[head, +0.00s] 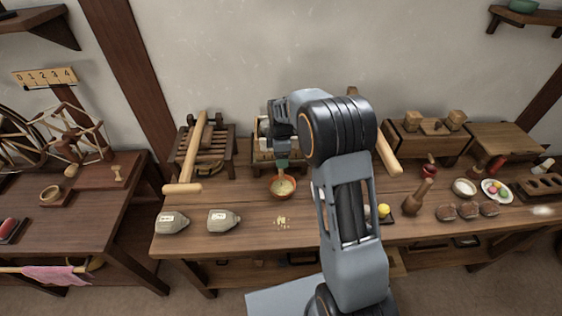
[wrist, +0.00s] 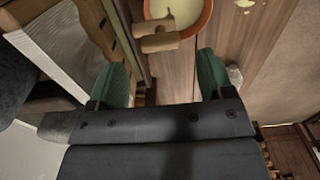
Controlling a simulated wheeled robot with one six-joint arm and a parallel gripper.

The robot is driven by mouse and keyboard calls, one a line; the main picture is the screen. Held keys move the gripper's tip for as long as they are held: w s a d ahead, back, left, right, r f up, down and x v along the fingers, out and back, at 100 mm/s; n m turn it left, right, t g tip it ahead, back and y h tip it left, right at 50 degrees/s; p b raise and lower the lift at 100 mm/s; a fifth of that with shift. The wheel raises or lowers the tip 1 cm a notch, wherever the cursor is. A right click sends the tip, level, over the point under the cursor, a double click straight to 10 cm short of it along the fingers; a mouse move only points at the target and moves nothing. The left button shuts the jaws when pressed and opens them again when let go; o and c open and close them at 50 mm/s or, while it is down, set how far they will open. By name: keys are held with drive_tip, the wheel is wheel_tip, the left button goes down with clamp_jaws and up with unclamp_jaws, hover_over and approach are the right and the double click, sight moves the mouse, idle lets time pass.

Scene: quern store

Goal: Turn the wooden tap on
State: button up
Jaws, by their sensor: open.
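The wooden tap (wrist: 160,42) shows in the wrist view as a pale brown piece with a crosswise handle, overlapping the rim of an orange bowl (wrist: 190,30). In the head view I cannot make out the tap; my gripper and arm cover that spot. The bowl (head: 282,187) stands on the bench there, with pale yellow contents. My gripper (wrist: 163,72) has green fingertips spread wide with nothing between them. In the wrist view the tap lies just beyond the fingertips, apart from them. In the head view my gripper (head: 282,163) is just above and behind the bowl.
A wooden press-like rack with a long handle (head: 185,188) stands left of the bowl. Two grey labelled bags (head: 223,220) and yellowish crumbs (head: 282,222) lie in front. A wooden pestle (head: 418,197) and a small plate (head: 496,191) are to the right. The bench front between the bags and crumbs is clear.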

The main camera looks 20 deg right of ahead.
wheel_tip(320, 180, up, 10)
idle(0.4)
idle(0.4)
